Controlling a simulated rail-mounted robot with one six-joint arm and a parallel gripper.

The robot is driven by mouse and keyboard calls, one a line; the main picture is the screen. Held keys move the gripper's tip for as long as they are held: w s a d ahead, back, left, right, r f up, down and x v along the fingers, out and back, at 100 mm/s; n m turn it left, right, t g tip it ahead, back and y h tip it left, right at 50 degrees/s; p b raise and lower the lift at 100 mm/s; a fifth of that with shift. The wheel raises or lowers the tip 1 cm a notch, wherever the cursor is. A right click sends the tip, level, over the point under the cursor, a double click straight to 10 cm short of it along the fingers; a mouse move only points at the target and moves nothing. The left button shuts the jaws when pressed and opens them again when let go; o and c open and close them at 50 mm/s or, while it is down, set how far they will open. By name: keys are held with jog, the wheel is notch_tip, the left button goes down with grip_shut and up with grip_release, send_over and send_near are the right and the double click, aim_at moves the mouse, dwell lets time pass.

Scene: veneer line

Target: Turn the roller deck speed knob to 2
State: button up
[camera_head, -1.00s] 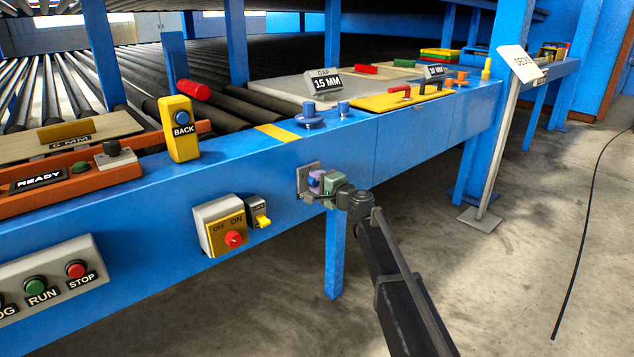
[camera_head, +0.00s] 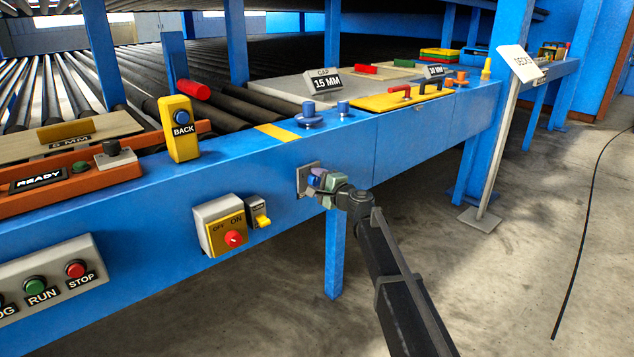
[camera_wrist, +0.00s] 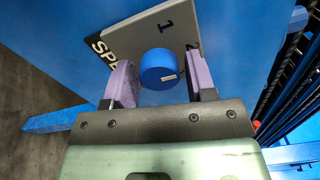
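The speed knob (camera_wrist: 161,68) is a round blue knob with a short white mark on its face. It stands out from a grey dial plate (camera_wrist: 148,32) that also shows in the head view (camera_head: 303,180). In the wrist view the plate reads "1", a partly hidden "2" to the right, and the start of "SPEED". My gripper (camera_wrist: 162,78) has its two purple fingers on either side of the knob, with narrow gaps, so it looks open. I cannot tell which number the mark points to. In the head view my gripper (camera_head: 316,180) hides most of the knob.
A grey box with a yellow face and red OFF/ON knob (camera_head: 234,239) and a small yellow switch (camera_head: 262,220) sit left of the plate on the blue beam (camera_head: 400,148). Blue knobs (camera_head: 309,117) stand on top. Open floor (camera_head: 530,250) lies to the right.

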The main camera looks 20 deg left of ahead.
jog(key=shift+o, duration=0.8)
